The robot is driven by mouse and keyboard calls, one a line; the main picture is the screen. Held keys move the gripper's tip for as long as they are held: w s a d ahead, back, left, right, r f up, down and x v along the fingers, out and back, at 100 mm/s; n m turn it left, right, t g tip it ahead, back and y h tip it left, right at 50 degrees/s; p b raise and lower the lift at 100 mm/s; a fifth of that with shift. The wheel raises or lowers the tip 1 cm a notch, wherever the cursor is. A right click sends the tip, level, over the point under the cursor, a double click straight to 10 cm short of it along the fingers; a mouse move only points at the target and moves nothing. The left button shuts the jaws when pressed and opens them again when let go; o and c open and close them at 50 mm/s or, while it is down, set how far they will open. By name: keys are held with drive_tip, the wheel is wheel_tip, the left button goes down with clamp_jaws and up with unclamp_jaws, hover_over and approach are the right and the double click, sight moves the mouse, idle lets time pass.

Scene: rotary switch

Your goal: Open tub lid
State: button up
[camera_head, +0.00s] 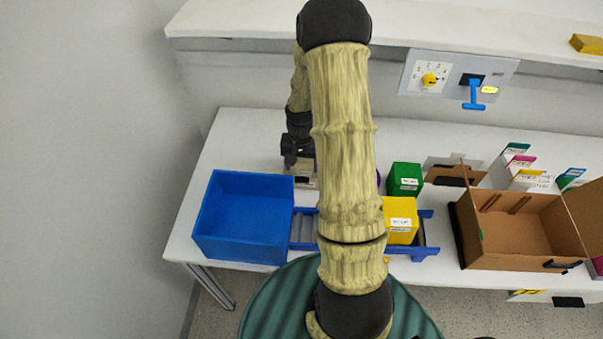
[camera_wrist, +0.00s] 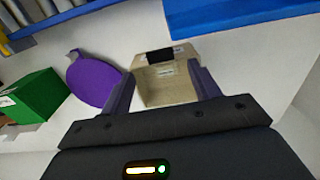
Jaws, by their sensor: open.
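A small beige tub (camera_wrist: 165,88) with a black patch and white labels sits on the white table. In the wrist view it lies between and beyond the two fingers of my gripper (camera_wrist: 163,88), which are open with one on each side. I cannot tell whether the fingers touch it, and I cannot make out where its lid ends. In the head view the tub (camera_head: 306,181) shows just below my gripper (camera_head: 299,163), partly hidden by my arm.
A blue bin (camera_head: 203,222) stands left of the tub. A purple round piece (camera_wrist: 94,78) and a green box (camera_wrist: 38,97) lie to the other side. A blue-framed roller conveyor (camera_head: 303,229) carries a yellow box (camera_head: 400,218). An open cardboard box (camera_head: 515,256) stands right.

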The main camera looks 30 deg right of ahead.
sight(302, 179)
drive_tip(key=shift+f+p, duration=0.35)
drive_tip(key=shift+f, duration=2.35)
clamp_jaws()
drive_tip(key=shift+r, duration=0.1)
drive_tip(key=shift+d+r, duration=0.1)
